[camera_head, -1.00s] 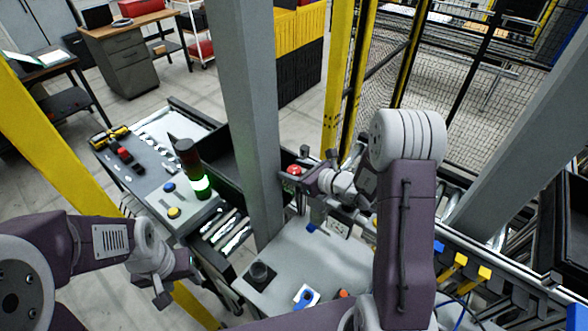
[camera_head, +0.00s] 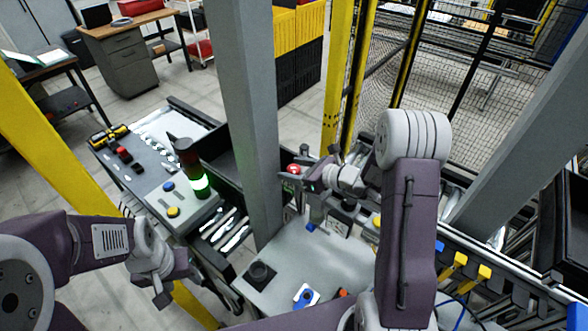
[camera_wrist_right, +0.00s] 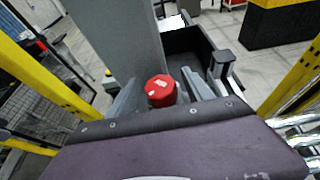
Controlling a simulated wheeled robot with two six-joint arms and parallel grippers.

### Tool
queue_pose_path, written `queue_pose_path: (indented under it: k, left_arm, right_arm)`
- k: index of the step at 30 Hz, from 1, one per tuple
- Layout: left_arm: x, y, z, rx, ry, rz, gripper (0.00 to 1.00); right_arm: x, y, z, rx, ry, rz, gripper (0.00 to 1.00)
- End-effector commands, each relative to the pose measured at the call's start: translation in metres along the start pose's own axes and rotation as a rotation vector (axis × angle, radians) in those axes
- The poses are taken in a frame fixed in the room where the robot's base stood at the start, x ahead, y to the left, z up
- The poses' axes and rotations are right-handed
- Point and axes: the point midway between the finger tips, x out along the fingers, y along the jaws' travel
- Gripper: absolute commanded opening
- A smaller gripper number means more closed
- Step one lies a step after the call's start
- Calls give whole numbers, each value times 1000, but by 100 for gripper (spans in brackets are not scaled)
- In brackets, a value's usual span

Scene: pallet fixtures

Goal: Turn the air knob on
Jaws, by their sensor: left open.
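A round red knob (camera_head: 294,169) stands beside the grey post in the head view. It also shows in the right wrist view (camera_wrist_right: 160,90), with a small pale label on top. My right gripper (camera_head: 304,168) is close to it on its right side. In the right wrist view, its grey fingers stand apart on either side of the knob, with a gap on each side. The knob's base is hidden. My left gripper (camera_head: 178,284) is open and empty at the lower left, away from the knob.
A grey post (camera_head: 250,110) rises right next to the knob. A lit signal tower (camera_head: 196,178) stands on the button panel to the left. Mesh fencing (camera_head: 440,70) stands behind.

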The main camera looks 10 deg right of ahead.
Motion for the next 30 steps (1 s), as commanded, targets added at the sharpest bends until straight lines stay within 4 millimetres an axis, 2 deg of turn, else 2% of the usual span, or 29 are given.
queue_pose_path:
  k: [8,11,18,21,30]
  left_arm:
    - [2,0,0,0,0,0,49]
    - [8,0,1,0,0,0,49]
    - [21,0,2,0,0,0,49]
    - [23,0,2,0,0,0,49]
    - [23,0,2,0,0,0,49]
  right_arm:
    - [-3,-1,-1,1,0,-2,59]
    - [-18,-2,-2,0,-1,-6,59]
    - [-70,-2,-2,-1,-1,-6,59]
    - [-84,-1,-1,-1,0,-3,59]
    - [-90,0,0,1,1,0,59]
